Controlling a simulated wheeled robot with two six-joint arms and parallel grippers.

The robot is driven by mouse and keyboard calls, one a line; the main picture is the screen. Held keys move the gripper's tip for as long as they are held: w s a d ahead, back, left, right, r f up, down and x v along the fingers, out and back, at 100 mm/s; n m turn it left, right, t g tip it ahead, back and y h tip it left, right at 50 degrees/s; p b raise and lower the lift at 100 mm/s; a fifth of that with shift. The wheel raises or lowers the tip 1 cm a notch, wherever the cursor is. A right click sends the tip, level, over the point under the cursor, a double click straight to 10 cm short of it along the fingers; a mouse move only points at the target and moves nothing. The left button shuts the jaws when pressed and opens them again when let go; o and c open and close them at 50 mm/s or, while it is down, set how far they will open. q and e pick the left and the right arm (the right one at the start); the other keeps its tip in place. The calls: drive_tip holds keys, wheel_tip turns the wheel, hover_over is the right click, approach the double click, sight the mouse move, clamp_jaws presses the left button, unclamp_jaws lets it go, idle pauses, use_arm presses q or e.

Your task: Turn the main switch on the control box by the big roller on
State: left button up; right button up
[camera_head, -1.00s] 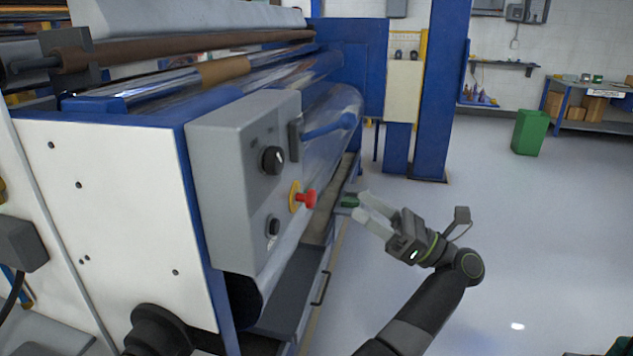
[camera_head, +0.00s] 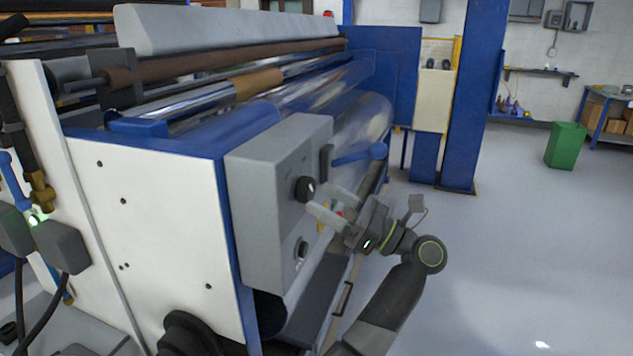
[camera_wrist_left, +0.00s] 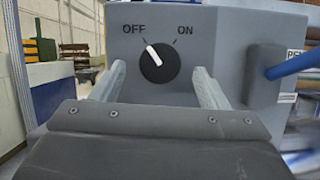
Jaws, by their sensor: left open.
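The grey control box (camera_head: 262,185) is fixed to the end of the big roller machine. Its main switch is a round black knob (camera_head: 304,189) on the upper part of its face. In the left wrist view the knob (camera_wrist_left: 159,63) shows its white pointer turned up-left, toward the OFF label; ON is up-right. My left gripper (camera_head: 321,198) is open and empty, close in front of the box face. In the wrist view its fingers (camera_wrist_left: 161,78) stand on either side of the knob, apart from it. My right gripper is not in view.
A blue lever (camera_head: 358,155) sticks out beside the box, near the shiny big roller (camera_head: 372,118).

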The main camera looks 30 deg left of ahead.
sight(307, 190)
use_arm(q)
drive_tip(key=shift+p+x, duration=0.4)
drive_tip(key=shift+x, duration=1)
drive_tip(key=shift+c, duration=0.3)
drive_tip(key=c, duration=0.9)
